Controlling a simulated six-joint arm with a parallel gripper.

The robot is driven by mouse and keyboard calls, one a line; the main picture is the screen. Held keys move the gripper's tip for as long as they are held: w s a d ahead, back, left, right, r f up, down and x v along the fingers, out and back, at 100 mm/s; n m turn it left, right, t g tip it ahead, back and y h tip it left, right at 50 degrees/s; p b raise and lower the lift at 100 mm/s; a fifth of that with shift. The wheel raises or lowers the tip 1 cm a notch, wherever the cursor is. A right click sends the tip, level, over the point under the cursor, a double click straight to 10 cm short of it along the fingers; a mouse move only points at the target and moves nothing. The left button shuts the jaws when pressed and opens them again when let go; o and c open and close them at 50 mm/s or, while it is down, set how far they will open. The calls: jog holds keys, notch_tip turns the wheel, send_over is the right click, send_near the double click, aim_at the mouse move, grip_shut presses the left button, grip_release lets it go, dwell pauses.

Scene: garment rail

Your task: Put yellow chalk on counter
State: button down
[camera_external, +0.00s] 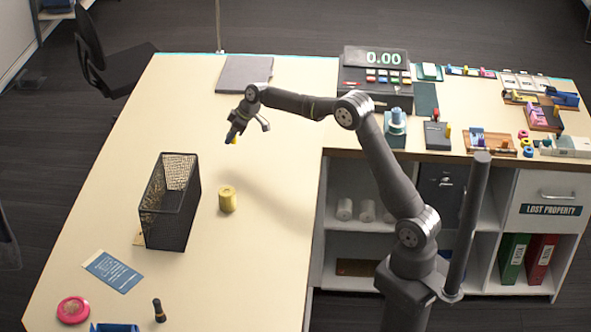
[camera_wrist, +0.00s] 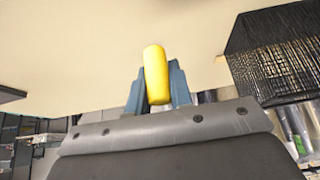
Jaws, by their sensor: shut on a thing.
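The yellow chalk (camera_wrist: 155,72) is a short rounded stick, held between the two blue fingers of my gripper (camera_wrist: 158,88) in the wrist view. In the external view only a small yellow bit (camera_external: 234,141) of it shows at the tips of my gripper (camera_external: 232,136). The gripper is shut on the chalk and appears to be above the cream counter (camera_external: 130,130), behind the yellow spool. The exact height of the chalk over the counter is hard to tell.
A black mesh basket (camera_external: 172,205) stands left of a yellow spool (camera_external: 227,199); the basket also shows in the wrist view (camera_wrist: 275,60). A grey pad (camera_external: 243,74) lies at the back. A blue card (camera_external: 113,271) and pink disc (camera_external: 73,310) lie at front left. Counter around my gripper is clear.

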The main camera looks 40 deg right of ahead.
send_over(203, 178)
notch_tip(203, 178, down, 7)
jog(key=shift+s+r, duration=0.15)
jog(key=shift+f, duration=2.05)
jog(key=c, duration=1.7)
grip_release()
jog(key=shift+f, duration=0.15)
jog(key=o, duration=0.4)
